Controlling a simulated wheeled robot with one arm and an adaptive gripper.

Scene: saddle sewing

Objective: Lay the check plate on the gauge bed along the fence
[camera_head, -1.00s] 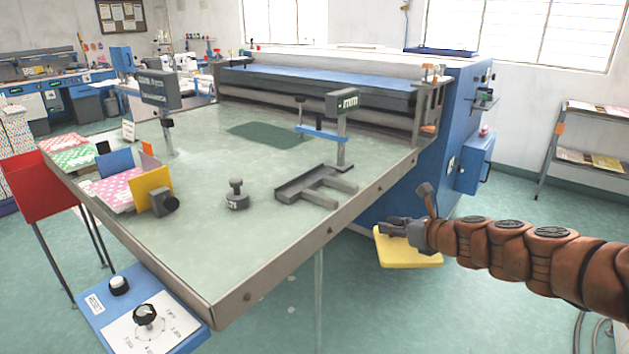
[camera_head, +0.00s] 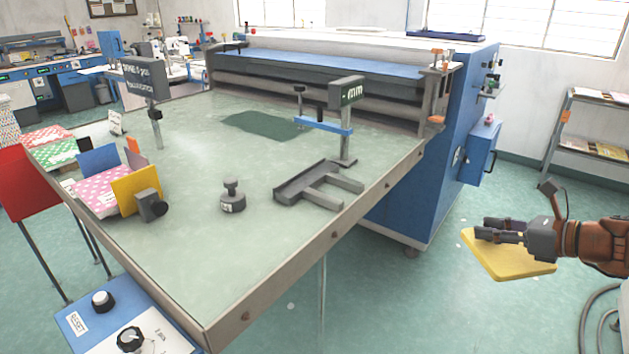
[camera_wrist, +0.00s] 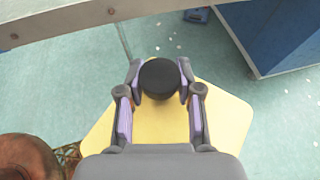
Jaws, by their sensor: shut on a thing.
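The yellow check plate (camera_head: 522,268) hangs flat from my gripper (camera_head: 486,232), out over the floor to the right of the table. In the wrist view, my gripper (camera_wrist: 160,82) is shut on the dark round knob (camera_wrist: 160,74) on top of the plate (camera_wrist: 222,118). The knob sits between both fingers. The grey gauge bed (camera_head: 318,190), with prongs and a raised fence (camera_head: 300,182) along its far left side, is on the table near its right edge. It is empty and well left of the plate. A display post marked mm (camera_head: 347,92) with a blue bar stands just behind it.
A dark weight with a knob (camera_head: 232,200) stands left of the bed. A yellow-and-blue holder with patterned sheets (camera_head: 110,185) is farther left. The table's raised right edge (camera_head: 345,228) lies between plate and bed. A large blue machine (camera_head: 420,180) stands behind.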

